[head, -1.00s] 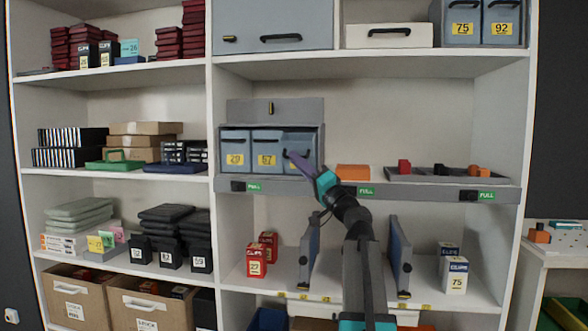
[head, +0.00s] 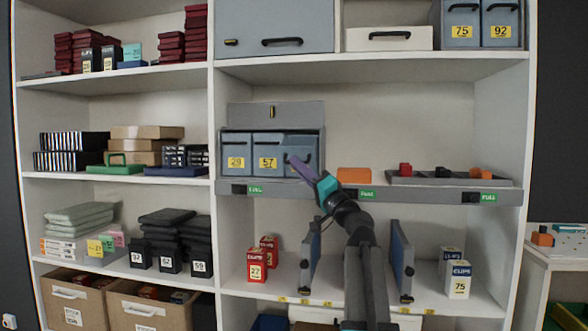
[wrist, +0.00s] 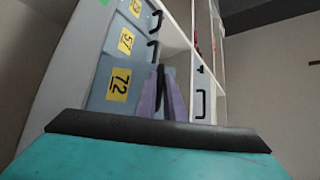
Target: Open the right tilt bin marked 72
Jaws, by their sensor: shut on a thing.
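The right tilt bin marked 72 (head: 311,143) is the rightmost of three blue-grey bins in the unit on the middle shelf. Its yellow 72 label is plain in the wrist view (wrist: 120,84) but covered by my fingers in the head view. My gripper (head: 293,160) is at the front of this bin. In the wrist view its purple fingers (wrist: 158,90) are shut around the bin's black handle. I cannot tell clearly whether the bin front is tilted out.
The neighbouring bin marked 57 (head: 268,150) and the bin left of it (head: 236,150) look shut. An orange block (head: 354,175) and a grey tray (head: 425,181) are to the right.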

